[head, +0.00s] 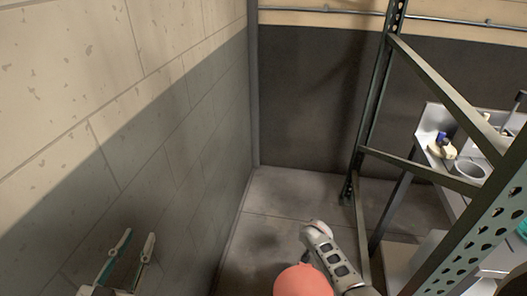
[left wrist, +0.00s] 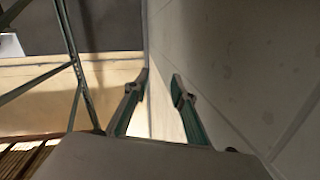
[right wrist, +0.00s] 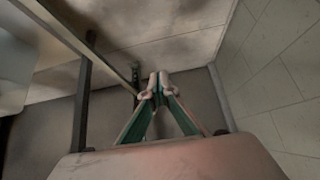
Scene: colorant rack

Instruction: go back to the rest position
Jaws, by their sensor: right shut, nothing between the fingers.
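My left gripper (head: 138,240) is at the lower left of the head view, close to the block wall. Its two teal and grey fingers stand apart with nothing between them, and the left wrist view (left wrist: 160,83) shows the same gap. My right gripper (right wrist: 158,84) shows in the right wrist view with its fingertips together and nothing between them. In the head view my right arm is at the bottom centre, and its gripper cannot be made out there.
A block wall (head: 120,130) runs along the left. A green metal rack frame (head: 425,172) stands on the right. Beyond it, a shelf tray (head: 427,124) holds a grey cup (head: 469,171) and a yellowish bottle (head: 443,150). The floor (head: 270,235) between wall and rack is bare.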

